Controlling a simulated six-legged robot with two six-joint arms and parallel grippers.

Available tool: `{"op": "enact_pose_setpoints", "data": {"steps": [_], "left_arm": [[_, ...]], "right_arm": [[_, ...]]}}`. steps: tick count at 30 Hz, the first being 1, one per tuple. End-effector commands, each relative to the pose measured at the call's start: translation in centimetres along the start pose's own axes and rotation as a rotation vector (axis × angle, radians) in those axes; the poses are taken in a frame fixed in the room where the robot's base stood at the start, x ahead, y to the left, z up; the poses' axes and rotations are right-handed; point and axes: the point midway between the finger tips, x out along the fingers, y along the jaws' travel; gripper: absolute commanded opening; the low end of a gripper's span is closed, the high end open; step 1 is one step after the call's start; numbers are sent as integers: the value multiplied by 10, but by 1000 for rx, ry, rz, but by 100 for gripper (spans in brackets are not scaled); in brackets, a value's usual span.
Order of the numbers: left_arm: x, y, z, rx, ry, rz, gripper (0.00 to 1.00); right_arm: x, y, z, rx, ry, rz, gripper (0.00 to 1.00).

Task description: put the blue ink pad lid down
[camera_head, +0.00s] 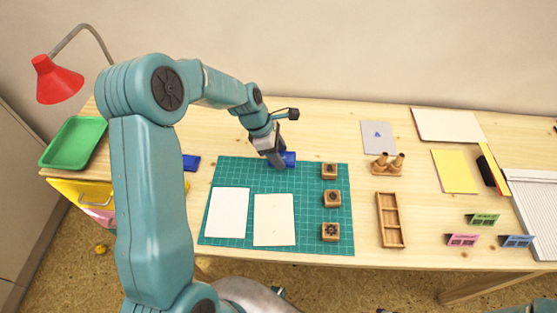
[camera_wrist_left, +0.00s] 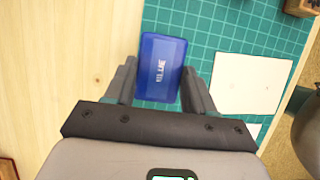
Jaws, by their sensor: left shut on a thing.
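My left gripper (camera_head: 272,158) is over the top edge of the green cutting mat (camera_head: 310,230), pointing down. It is shut on the blue ink pad lid (camera_head: 289,159), whose right end shows beside the fingers. In the left wrist view the lid (camera_wrist_left: 160,68) is a blue rounded rectangle with pale lettering, between the two fingers and in front of the mat's edge. Whether the lid touches the mat is unclear. Another blue piece (camera_head: 191,162), likely the ink pad, lies on the wood left of the mat, partly hidden by my arm. My right gripper is out of view.
Two white sheets (camera_head: 228,212) (camera_head: 274,220) lie on the mat, with three wooden stamps (camera_head: 331,198) along its right side. A wooden tray (camera_head: 379,222) and a stamp holder (camera_head: 387,168) stand to the right. A green tray (camera_head: 73,142) and red lamp (camera_head: 58,82) are at left.

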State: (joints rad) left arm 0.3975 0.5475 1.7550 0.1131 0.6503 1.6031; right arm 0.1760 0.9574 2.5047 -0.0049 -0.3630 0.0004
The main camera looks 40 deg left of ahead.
Motion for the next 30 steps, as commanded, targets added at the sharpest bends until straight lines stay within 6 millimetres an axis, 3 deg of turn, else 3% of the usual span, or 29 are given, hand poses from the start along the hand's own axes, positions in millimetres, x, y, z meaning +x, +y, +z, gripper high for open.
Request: {"op": "enact_pose_setpoints", "data": {"steps": [6,18,19,21,30], "left_arm": [[32,-1,-14,-1,1,-4,26],[38,0,-16,0,1,-1,26],[37,0,-16,0,1,-1,64],[37,0,-16,0,1,-1,80],[34,0,-15,0,1,-1,80]], "right_arm": [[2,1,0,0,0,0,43],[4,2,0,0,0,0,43],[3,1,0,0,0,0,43],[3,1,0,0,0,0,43],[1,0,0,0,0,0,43]]}}
